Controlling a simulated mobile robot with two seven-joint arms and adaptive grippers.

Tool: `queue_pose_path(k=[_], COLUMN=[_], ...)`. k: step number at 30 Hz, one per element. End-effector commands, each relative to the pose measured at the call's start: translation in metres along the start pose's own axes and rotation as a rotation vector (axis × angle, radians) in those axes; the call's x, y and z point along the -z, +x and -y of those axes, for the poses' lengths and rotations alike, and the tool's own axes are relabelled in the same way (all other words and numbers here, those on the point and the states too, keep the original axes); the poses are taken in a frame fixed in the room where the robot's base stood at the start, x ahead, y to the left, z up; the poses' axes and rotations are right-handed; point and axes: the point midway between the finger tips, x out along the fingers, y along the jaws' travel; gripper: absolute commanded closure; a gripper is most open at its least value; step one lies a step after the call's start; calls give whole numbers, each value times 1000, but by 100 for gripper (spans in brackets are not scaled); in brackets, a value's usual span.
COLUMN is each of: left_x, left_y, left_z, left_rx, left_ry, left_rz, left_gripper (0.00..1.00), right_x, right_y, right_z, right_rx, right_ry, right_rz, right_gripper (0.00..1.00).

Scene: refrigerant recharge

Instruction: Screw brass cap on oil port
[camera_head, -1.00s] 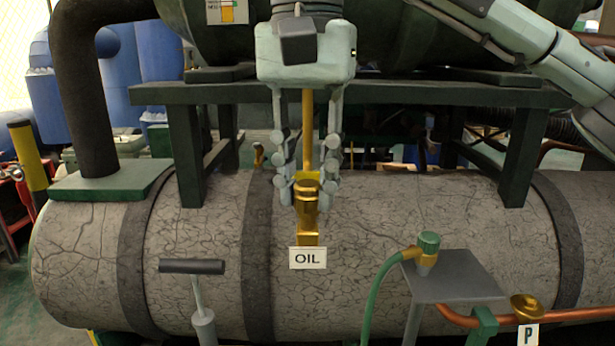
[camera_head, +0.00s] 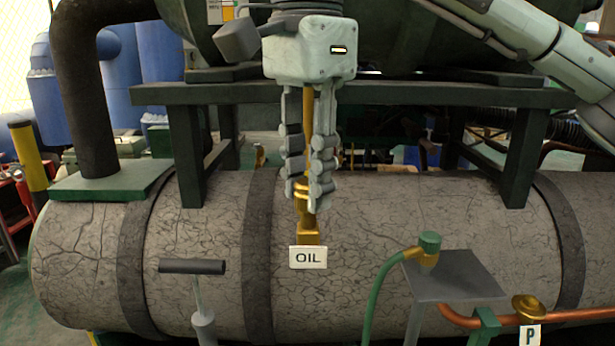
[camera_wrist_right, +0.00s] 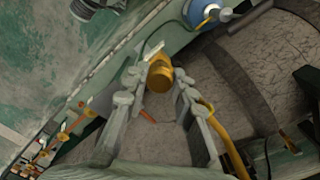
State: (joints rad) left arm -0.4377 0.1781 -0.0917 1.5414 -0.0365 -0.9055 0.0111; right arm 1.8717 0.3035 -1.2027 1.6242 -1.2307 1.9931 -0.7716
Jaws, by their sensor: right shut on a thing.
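The brass oil port (camera_head: 308,232) rises from the cracked grey tank, just behind the white OIL label (camera_head: 308,258). The brass cap (camera_head: 301,190) sits upright at its top, partly hidden by my fingers; I cannot tell how far it is threaded. My right gripper (camera_head: 309,195) points straight down from above and is shut on the cap. In the right wrist view the cap (camera_wrist_right: 159,76) shows between the fingertips of my right gripper (camera_wrist_right: 161,80). My left gripper is not in view.
A dark green frame beam (camera_head: 430,95) runs behind my right gripper. A T-handled pump (camera_head: 192,267) stands front left. A grey stand (camera_head: 456,278) with a green-capped hose fitting (camera_head: 427,249) is at front right, beside a brass P port (camera_head: 528,307). The cracked tank (camera_head: 420,215) lies below.

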Motion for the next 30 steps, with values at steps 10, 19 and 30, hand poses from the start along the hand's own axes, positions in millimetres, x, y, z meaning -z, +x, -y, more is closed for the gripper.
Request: queue_pose_path(k=[10, 19, 30], left_x=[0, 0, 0], left_y=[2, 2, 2], left_z=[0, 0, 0], left_rx=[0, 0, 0], left_ry=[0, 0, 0], left_rz=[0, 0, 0], left_gripper=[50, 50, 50], right_x=[0, 0, 0], right_y=[3, 2, -4], right_z=[0, 0, 0], right_rx=[-6, -5, -1], right_ry=[78, 208, 207], right_rz=[0, 0, 0], right_gripper=[100, 51, 51])
